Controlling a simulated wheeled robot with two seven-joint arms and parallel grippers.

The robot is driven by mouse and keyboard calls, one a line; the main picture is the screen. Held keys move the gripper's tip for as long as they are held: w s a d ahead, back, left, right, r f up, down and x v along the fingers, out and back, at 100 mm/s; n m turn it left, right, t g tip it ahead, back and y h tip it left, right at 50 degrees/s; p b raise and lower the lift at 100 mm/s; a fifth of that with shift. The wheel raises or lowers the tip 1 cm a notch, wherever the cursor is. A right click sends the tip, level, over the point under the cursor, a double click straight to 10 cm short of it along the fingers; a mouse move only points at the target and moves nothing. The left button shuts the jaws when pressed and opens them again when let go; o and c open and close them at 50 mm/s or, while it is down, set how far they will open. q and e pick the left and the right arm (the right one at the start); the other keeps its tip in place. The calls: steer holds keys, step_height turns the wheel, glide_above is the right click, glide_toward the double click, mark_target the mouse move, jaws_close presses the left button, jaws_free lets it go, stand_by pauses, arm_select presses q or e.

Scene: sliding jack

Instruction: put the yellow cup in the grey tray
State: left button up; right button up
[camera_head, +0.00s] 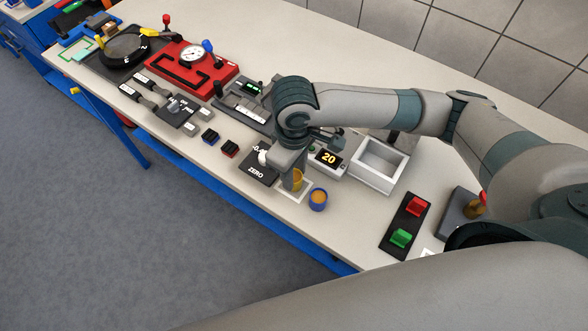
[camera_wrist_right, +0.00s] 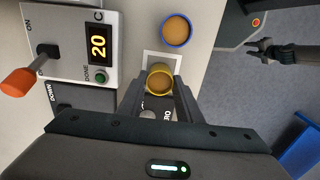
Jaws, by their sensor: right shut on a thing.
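The yellow cup (camera_head: 298,181), with brown contents, stands by a white square outline (camera_head: 291,195) on the table. It also shows upright in the right wrist view (camera_wrist_right: 160,78). My right gripper (camera_head: 292,178) is shut on it, with one finger on each side, and hides part of it in the head view. The grey tray (camera_head: 401,161) is an empty open box to the right of the gripper, behind the cup. A dark gripper, apparently my left one (camera_wrist_right: 263,47), shows small in the right wrist view, away from the cup; its jaws are unclear.
A blue cup (camera_head: 318,200) with brown contents stands close to the yellow cup, near the table's front edge. A device reading 20 (camera_head: 328,158) sits between gripper and tray. A panel with red and green switches (camera_head: 405,226) lies to the right. A ZERO plate (camera_head: 257,168) is left.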

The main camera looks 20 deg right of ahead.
steer(key=shift+f, duration=0.1)
steer(key=o, duration=1.2)
steer(key=shift+c, duration=0.2)
step_height(320, 180, up, 12)
steer(key=b, duration=0.1)
steer(key=shift+b, duration=0.4)
steer(key=shift+a, duration=0.15)
